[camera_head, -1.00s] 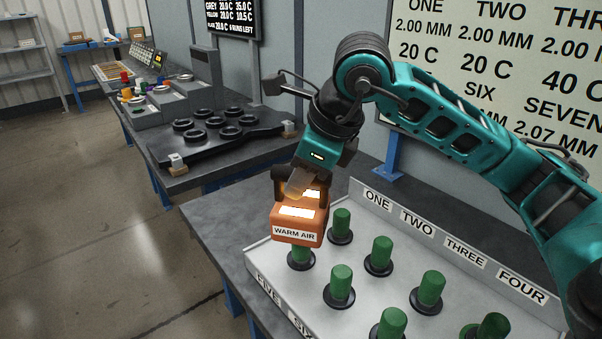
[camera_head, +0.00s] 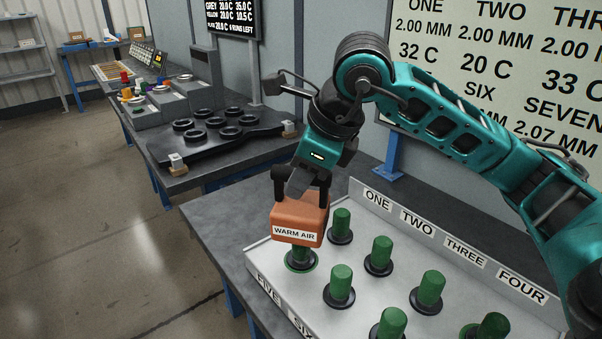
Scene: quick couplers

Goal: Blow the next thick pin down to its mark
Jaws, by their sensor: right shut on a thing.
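My right gripper (camera_head: 300,188) is shut on the orange warm air blower (camera_head: 296,222), labelled WARM AIR, and holds it over a green pin (camera_head: 301,254) near the FIVE label. The blower hides the pin's upper part; a thin green ring shows around its dark base. Other green pins stand upright in dark collars on the pale tray (camera_head: 268,262), such as those near ONE (camera_head: 341,222) and TWO (camera_head: 380,252). The wall board (camera_head: 470,75) reads 32 C under ONE, 20 C under TWO and 33 C under THREE. My left gripper is out of view.
A second dark bench at the back left holds a black plate with several black rings (camera_head: 215,127) and a grey stepped stand (camera_head: 180,100). A small dark screen (camera_head: 232,17) hangs behind it. The floor at left is clear.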

